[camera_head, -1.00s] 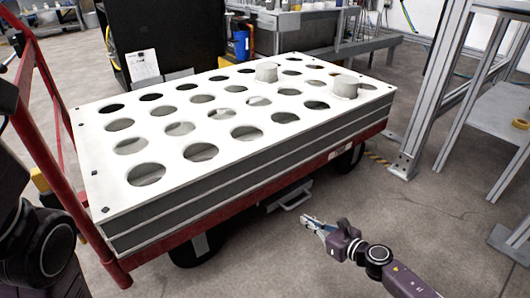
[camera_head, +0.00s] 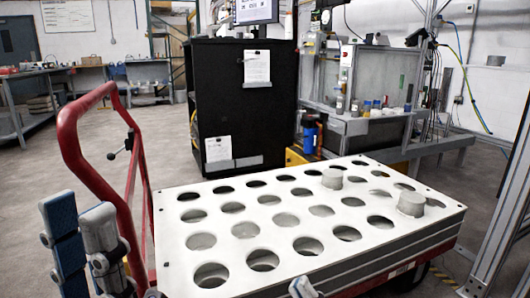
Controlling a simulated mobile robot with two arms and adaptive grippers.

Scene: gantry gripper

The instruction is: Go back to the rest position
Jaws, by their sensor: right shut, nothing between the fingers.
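My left gripper (camera_head: 78,208) is at the lower left, beside the cart's red handle. Its two blue-grey fingers point up and stand apart, with nothing between them. Only a small pale tip of my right gripper (camera_head: 302,287) shows at the bottom edge, in front of the cart's near side. It is shut and holds nothing visible; the rest of it is out of frame. The cart's white top plate (camera_head: 175,240) has rows of round holes. Two pale round parts, one farther back (camera_head: 332,179) and one near the right edge (camera_head: 411,203), sit in holes.
The red cart handle (camera_head: 70,150) rises close behind my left gripper. A black cabinet (camera_head: 240,110) stands behind the cart. A workbench (camera_head: 365,125) is at the back right, and a metal frame post (camera_head: 505,225) stands at the right. Open floor (camera_head: 60,180) lies at the left.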

